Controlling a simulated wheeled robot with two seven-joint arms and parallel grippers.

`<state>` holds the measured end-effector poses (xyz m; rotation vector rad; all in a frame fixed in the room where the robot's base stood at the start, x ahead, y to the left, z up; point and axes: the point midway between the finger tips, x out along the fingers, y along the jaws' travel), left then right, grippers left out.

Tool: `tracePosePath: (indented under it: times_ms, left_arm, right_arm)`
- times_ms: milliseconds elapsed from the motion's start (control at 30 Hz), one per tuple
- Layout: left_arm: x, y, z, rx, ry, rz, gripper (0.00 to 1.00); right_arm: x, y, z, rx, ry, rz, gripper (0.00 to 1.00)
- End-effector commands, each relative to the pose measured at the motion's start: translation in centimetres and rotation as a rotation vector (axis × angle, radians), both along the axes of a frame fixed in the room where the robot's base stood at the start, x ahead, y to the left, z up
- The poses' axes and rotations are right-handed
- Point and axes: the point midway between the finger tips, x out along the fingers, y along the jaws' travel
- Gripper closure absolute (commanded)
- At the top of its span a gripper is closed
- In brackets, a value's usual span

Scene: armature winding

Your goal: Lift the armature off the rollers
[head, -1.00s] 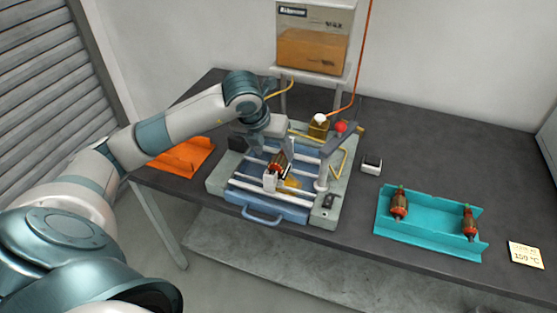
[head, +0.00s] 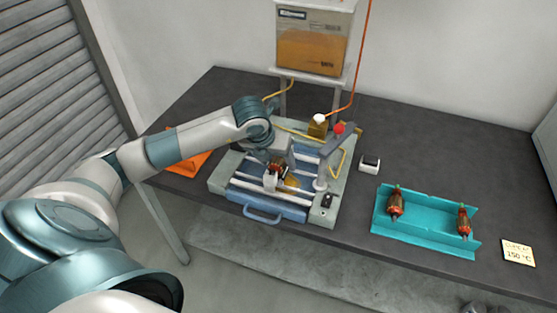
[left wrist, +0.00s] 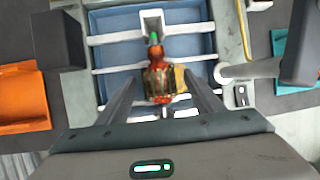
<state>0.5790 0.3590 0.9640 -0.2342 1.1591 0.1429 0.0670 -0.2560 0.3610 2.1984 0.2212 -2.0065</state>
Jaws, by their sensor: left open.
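The armature (left wrist: 160,82), with a copper-red winding and a shaft, sits on the rollers of the grey and blue machine. In the head view the armature (head: 281,170) is partly hidden by my left gripper and wrist. My left gripper (left wrist: 160,85) is open, with one finger on each side of the armature; I cannot tell whether they touch it. In the head view the left gripper (head: 276,172) is over the middle of the machine. The white rollers (left wrist: 108,39) cross the blue tray (left wrist: 115,20). My right gripper is not in view.
A teal tray (head: 425,232) with two armatures (head: 395,203) stands to the right. An orange tray (head: 188,164) lies to the left, partly behind my arm. A dark post and arm (head: 337,138) rise at the machine's right. A small box (head: 370,163) and note (head: 518,252) lie on the table.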

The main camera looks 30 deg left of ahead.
Motion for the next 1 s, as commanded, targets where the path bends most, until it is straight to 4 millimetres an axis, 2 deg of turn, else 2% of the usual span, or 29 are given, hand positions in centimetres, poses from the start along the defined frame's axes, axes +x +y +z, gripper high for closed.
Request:
tracePosePath:
  times_ms: [400,600,667,1000]
  left_arm:
    - [0.01,0.02,-0.01,0.000,-0.001,0.000,0.39]
    - [0.01,0.03,0.00,0.000,-0.001,0.000,0.87]
    - [0.06,0.05,0.09,0.000,-0.002,0.000,1.00]
    - [0.13,0.06,0.51,0.000,-0.004,0.001,1.00]
  right_arm:
    - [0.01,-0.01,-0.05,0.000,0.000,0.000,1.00]
    - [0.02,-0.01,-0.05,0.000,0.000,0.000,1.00]
    - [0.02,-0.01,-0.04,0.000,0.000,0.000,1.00]
    - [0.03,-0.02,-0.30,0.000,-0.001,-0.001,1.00]
